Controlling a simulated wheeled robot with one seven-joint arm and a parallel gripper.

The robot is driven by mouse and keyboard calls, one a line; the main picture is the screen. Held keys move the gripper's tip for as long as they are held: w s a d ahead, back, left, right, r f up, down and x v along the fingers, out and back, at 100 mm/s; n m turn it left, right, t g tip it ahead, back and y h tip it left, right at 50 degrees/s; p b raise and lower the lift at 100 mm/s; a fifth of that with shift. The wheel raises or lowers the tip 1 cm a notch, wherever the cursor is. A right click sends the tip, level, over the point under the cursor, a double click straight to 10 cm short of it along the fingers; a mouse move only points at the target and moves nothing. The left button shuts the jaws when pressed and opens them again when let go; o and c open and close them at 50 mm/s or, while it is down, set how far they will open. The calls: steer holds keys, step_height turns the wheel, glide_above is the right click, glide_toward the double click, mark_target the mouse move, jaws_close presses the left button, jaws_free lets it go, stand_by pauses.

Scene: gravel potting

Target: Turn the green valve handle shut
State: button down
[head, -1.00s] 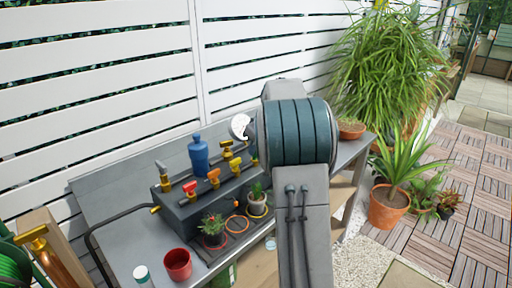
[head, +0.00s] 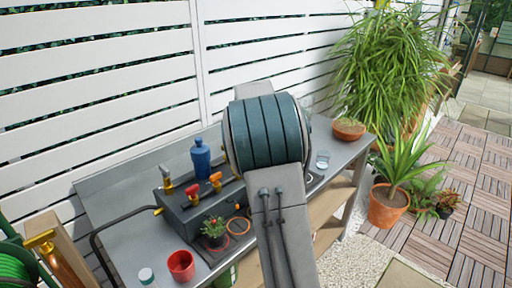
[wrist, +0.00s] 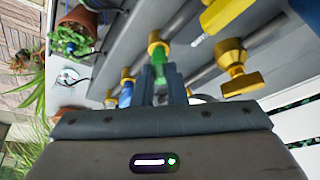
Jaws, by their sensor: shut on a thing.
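The green valve handle (wrist: 159,62) shows in the wrist view, below a yellow valve fitting (wrist: 156,40). My gripper (wrist: 162,86) is shut on the green handle, with its dark fingers on either side of it. In the head view my arm hides the gripper and the green handle. The grey manifold box (head: 190,217) stands on the bench, with a red handle (head: 193,189) and an orange handle (head: 215,178) visible on it.
A blue handle (wrist: 125,95) and a yellow valve (wrist: 236,66) flank the green one in the wrist view. A blue bottle (head: 200,158) stands behind the box. A small potted plant (head: 214,228) and a red pot (head: 181,265) stand in front.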

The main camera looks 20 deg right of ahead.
steer(key=m, duration=0.1)
steer(key=m+h+p, duration=0.1)
steer(key=m, duration=0.1)
steer(key=shift+w+a+r+m+g, duration=0.15)
steer(key=shift+m+g, duration=0.15)
steer(key=shift+g, duration=0.1)
steer(key=m+g+h+p, duration=0.1)
steer(key=m+p, duration=0.1)
steer(key=m, duration=0.2)
steer(key=shift+m, duration=0.3)
steer(key=shift+g, duration=0.3)
steer(key=c, duration=1.5)
jaws_free()
steer(key=shift+o, duration=0.2)
steer(key=v, duration=1.3)
steer(key=shift+a+r, duration=0.25)
steer(key=shift+r, duration=0.05)
